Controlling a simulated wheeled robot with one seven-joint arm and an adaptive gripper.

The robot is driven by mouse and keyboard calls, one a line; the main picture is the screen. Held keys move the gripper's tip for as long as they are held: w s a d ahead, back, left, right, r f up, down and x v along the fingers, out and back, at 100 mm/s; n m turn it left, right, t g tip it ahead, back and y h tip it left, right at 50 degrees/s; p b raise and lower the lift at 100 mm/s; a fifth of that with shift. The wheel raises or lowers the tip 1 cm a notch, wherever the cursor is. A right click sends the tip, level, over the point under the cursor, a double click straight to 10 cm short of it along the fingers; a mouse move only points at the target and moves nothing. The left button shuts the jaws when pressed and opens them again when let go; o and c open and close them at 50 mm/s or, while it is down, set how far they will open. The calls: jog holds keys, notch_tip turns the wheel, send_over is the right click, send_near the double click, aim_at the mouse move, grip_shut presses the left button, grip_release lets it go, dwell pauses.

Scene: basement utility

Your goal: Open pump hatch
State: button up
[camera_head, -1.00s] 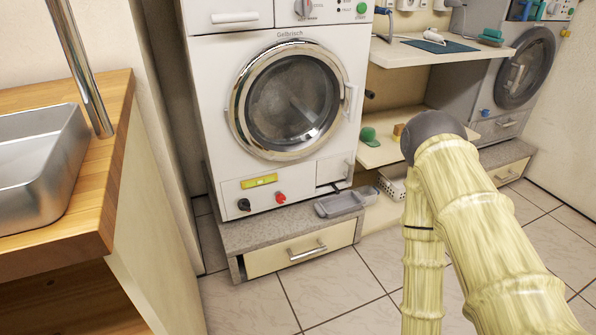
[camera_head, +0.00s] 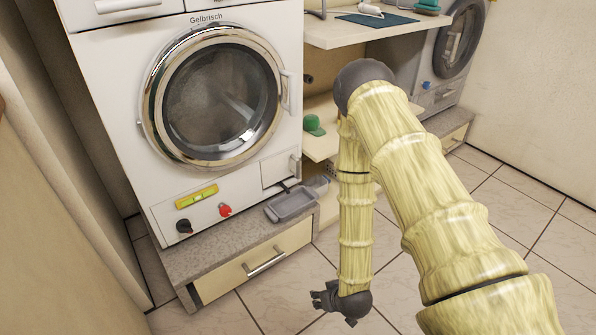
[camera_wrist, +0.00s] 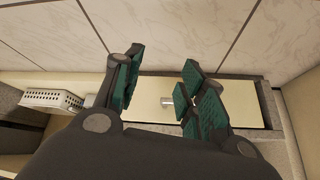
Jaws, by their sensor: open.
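The pump hatch (camera_head: 280,171) is a small square white panel at the lower right of the front-loading washer (camera_head: 118,115). Its small grey handle (camera_head: 295,167) is at the right edge, and the hatch looks closed. My gripper (camera_head: 316,300) hangs low in front of the plinth, below and to the right of the hatch and apart from it. In the wrist view my gripper (camera_wrist: 163,72) is open, with green pads spread and nothing between them. A pale drawer front with a handle (camera_wrist: 168,101) shows behind the fingers; the hatch is not recognisable there.
A grey shallow tray (camera_head: 291,206) sits on the plinth (camera_head: 190,262) below the hatch. A red knob (camera_head: 225,210), black knob (camera_head: 184,227) and yellow level (camera_head: 197,196) are left of the hatch. The round door (camera_head: 213,97) looks closed. A white basket (camera_wrist: 52,98) stands nearby. Tiled floor is free.

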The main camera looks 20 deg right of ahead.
jog(key=w+r+t, duration=0.2)
jog(key=w, duration=0.7)
jog(key=n+t+y+b, duration=0.2)
jog(key=t+b, duration=0.1)
jog(key=t, duration=0.6)
send_near(300, 171)
jog(key=w+b, duration=0.1)
jog(key=w, duration=0.2)
jog(key=w+a+b, duration=0.1)
jog(key=w, duration=0.2)
jog(key=w+b, duration=0.2)
jog(key=w, duration=0.1)
jog(key=shift+w+a+f, duration=0.1)
jog(key=shift+w+a, duration=0.1)
jog(key=shift+a, duration=0.2)
jog(key=shift+w+a, duration=0.15)
jog(key=shift+w, duration=0.6)
grip_shut()
